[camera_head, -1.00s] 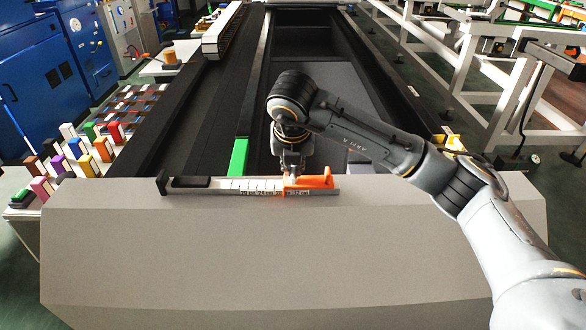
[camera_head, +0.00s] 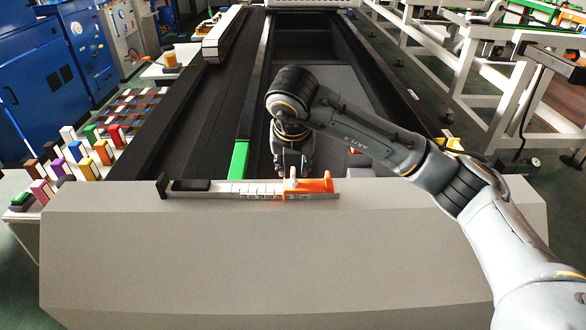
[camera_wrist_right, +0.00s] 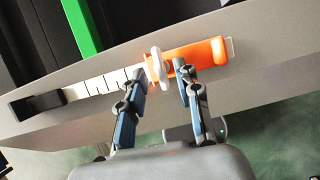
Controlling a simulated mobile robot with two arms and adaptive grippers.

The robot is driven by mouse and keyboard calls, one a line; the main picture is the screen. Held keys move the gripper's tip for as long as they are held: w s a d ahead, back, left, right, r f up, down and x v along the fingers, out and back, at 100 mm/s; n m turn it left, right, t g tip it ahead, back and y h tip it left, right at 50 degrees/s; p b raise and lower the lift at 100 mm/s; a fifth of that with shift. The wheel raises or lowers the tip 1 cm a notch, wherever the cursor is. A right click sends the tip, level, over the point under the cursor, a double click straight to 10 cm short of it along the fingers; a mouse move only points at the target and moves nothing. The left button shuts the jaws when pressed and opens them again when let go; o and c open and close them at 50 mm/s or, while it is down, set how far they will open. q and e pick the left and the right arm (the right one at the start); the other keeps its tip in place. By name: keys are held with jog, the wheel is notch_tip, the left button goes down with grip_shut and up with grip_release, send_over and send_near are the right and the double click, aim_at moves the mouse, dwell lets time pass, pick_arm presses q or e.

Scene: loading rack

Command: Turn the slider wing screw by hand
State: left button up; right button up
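The orange slider (camera_head: 316,186) sits at the right end of a pale ruler bar (camera_head: 238,190) with black scale marks. A white wing screw (camera_head: 293,178) stands on the slider's left part; its flat wing (camera_wrist_right: 158,66) shows in the right wrist view. My right gripper (camera_head: 291,172) is just behind and above the wing screw. In the right wrist view, my right gripper's fingers (camera_wrist_right: 160,70) are apart, one on each side of the wing screw, with gaps and no clear contact. My left gripper is not in view.
The bar lies along the top back edge of a large grey housing (camera_head: 290,250). A black end block (camera_head: 188,185) is at the bar's left end, and a green strip (camera_head: 241,154) lies behind it. Coloured blocks (camera_head: 102,151) stand on the left.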

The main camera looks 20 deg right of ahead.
jog(key=v, duration=1)
jog(key=shift+s+r, duration=0.15)
